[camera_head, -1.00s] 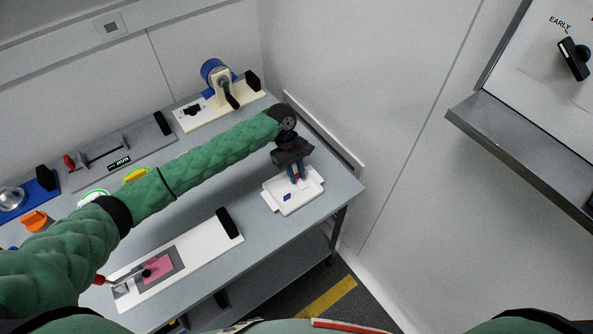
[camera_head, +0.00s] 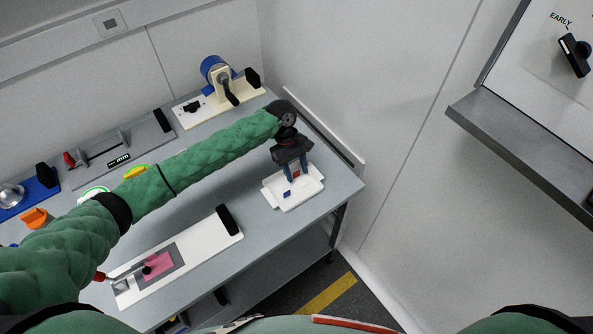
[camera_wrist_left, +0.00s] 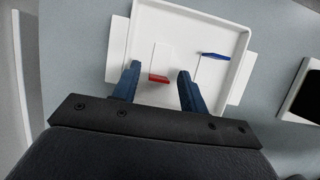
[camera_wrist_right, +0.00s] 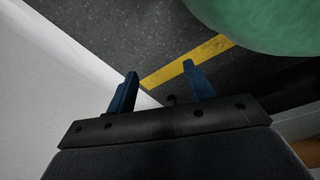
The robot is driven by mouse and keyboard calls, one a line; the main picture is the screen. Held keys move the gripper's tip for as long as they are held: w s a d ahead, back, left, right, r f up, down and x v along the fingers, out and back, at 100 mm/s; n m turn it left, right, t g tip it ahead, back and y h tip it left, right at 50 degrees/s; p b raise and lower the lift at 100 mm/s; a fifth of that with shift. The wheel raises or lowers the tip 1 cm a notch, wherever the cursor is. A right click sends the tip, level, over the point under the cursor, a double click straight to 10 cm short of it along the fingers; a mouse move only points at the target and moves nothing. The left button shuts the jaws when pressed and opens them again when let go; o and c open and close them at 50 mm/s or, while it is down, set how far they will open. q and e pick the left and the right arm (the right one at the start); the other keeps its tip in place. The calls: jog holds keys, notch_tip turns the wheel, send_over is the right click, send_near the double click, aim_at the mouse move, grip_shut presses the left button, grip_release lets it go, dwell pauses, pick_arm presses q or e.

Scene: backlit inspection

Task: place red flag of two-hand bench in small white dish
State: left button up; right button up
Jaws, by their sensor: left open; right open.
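The small white dish (camera_head: 312,190) is a shallow tray with side tabs near the bench's right end. In the left wrist view the dish (camera_wrist_left: 205,28) holds a red flag (camera_wrist_left: 158,78) and a blue flag (camera_wrist_left: 215,56). The red flag joins a white strip; the blue one lies to its right. My left gripper (camera_head: 295,177) is open over the dish; its fingers (camera_wrist_left: 160,82) are on either side of the red flag, with gaps. I cannot tell the fingers' exact height. My right gripper (camera_wrist_right: 158,80) is open and empty, above dark floor.
A white board (camera_head: 195,249) with a pink pad and black end block lies at the bench front. A grey fixture (camera_head: 140,143), a cream fixture with a blue drum (camera_head: 214,72) and an orange knob (camera_head: 35,218) stand behind. Bare bench surrounds the dish.

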pick_arm(q)
jog(key=b+v, duration=0.3)
jog(key=v, duration=0.8)
jog(key=shift+r, duration=0.35)
pick_arm(e)
jog(key=w+a+r, duration=0.3)
jog(key=w+r, duration=0.1)
jog(key=r, duration=0.1)
jog(key=shift+r, duration=0.2)
jog(key=shift+d, duration=0.1)
